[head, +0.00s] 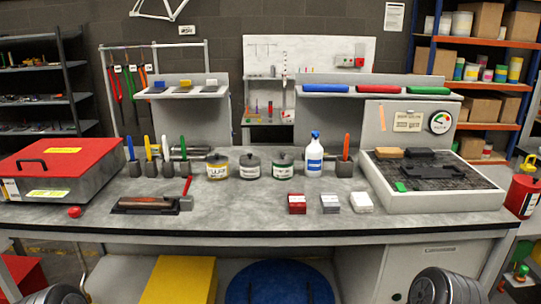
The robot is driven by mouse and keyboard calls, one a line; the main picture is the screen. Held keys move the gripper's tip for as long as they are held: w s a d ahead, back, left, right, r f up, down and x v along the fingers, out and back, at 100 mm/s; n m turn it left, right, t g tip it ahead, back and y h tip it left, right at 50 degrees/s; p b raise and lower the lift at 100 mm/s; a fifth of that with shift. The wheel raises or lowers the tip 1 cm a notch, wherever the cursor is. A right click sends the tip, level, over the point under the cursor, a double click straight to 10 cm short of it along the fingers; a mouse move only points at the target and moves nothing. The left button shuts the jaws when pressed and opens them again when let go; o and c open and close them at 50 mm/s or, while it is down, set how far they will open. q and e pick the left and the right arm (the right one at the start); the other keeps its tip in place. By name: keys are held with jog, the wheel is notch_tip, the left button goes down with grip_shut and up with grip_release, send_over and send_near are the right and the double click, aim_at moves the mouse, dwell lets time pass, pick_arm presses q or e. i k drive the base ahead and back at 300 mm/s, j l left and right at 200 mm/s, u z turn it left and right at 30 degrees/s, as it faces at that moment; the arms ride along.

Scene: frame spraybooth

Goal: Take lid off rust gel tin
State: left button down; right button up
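Three small lidded tins stand in a row at the middle of the grey workbench. One tin has a yellow and white label (217,170), the middle tin has a white label (250,171), and the right tin has a green and white label (283,170). The label print is too small to read, so I cannot tell which one is the rust gel tin. Each tin has a dark grey lid on top, with a small knob on it. Neither gripper shows; only dark rounded parts of my arms appear at the bottom left and bottom right.
A white spray bottle (314,158) stands right of the tins, beside a holder with an orange-handled tool (346,147). Brushes in holders stand to the left. Three small blocks (330,203) lie in front. A red-lidded box (50,165) and a grey tray (450,202) flank the bench.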

aim_at(283, 159)
jog(key=i+l+u, duration=0.15)
jog(key=u, duration=0.2)
jog(key=i+l+u, duration=0.1)
jog(key=u, duration=0.3)
